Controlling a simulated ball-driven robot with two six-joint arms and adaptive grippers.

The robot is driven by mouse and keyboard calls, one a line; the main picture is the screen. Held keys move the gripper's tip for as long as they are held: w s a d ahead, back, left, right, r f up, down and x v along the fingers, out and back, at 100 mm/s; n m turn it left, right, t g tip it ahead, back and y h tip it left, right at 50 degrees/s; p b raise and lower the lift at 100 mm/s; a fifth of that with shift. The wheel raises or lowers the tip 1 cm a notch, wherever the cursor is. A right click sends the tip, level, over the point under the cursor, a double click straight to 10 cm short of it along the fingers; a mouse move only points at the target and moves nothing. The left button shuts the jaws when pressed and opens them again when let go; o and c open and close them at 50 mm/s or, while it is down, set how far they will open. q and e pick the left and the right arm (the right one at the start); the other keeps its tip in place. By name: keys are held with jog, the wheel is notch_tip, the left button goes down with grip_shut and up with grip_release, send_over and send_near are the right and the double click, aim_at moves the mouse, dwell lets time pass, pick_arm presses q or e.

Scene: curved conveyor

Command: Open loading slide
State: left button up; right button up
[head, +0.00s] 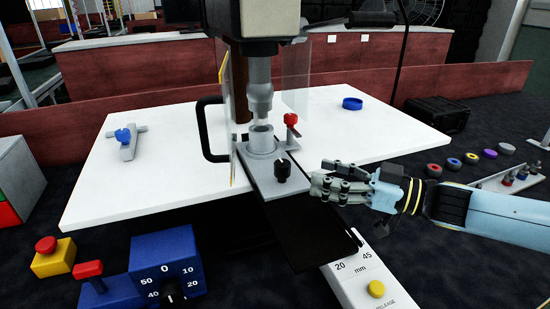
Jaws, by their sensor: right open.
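My right gripper (318,187) is just right of the slide and the black knob, apart from the knob. It is open, with its fingers pointing left, and I see nothing between them. Whether its fingertips touch the plate I cannot tell. My left gripper is not in view.
A black handle (205,130) with a clear guard stands left of the slide. A red knob (291,120) stands behind it. A dark panel (312,238) and a white release unit (365,280) lie in front.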

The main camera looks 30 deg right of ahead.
aim_at(281, 162)
jog(key=x, duration=0.5)
jog(key=shift+r, duration=0.25)
jog(key=p+x, duration=0.1)
jog(key=x, duration=0.3)
jog(key=shift+f, duration=0.1)
jog(key=shift+w+a+f, duration=0.1)
jog(key=shift+w+a, duration=0.05)
jog(key=shift+w, duration=0.1)
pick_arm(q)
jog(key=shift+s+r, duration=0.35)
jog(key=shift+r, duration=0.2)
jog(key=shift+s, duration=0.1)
pick_arm(e)
jog(key=shift+c, duration=0.4)
jog(key=c, duration=0.5)
grip_shut()
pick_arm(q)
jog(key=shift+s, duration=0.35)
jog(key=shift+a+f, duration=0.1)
pick_arm(e)
jog(key=shift+w+a, duration=0.1)
